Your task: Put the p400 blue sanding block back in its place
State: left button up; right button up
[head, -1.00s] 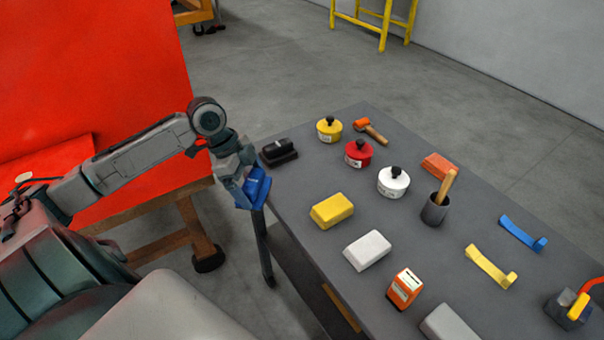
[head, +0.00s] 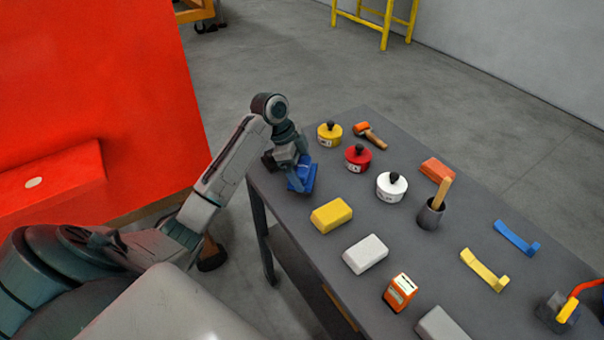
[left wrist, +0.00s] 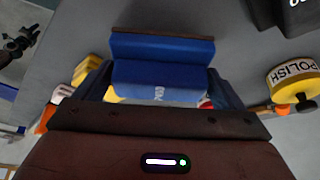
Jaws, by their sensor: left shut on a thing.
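The blue sanding block (head: 304,176) is held in my left gripper (head: 296,172) above the far left part of the grey table (head: 330,268). The left gripper is shut on it. In the left wrist view the blue block (left wrist: 160,75) sits between the fingers, with a dark strip along one edge and partly readable white lettering. I cannot tell in the head view how high it is above the table. My right gripper is not in view.
A yellow block (head: 331,215), a white block (head: 365,254) and a grey block (head: 440,326) lie along the near edge. Yellow (head: 329,134), red (head: 358,158) and white (head: 391,187) tubs stand behind. A dark object (head: 269,160) is partly hidden by my gripper.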

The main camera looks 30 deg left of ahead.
pick_arm(q)
jog(key=shift+w+f+p, duration=0.1)
jog(key=shift+f+p, duration=0.7)
jog(key=shift+f, duration=0.95)
jog(key=o, duration=0.6)
jog(key=shift+b+v, duration=1.7)
jog(key=shift+v, duration=4.3)
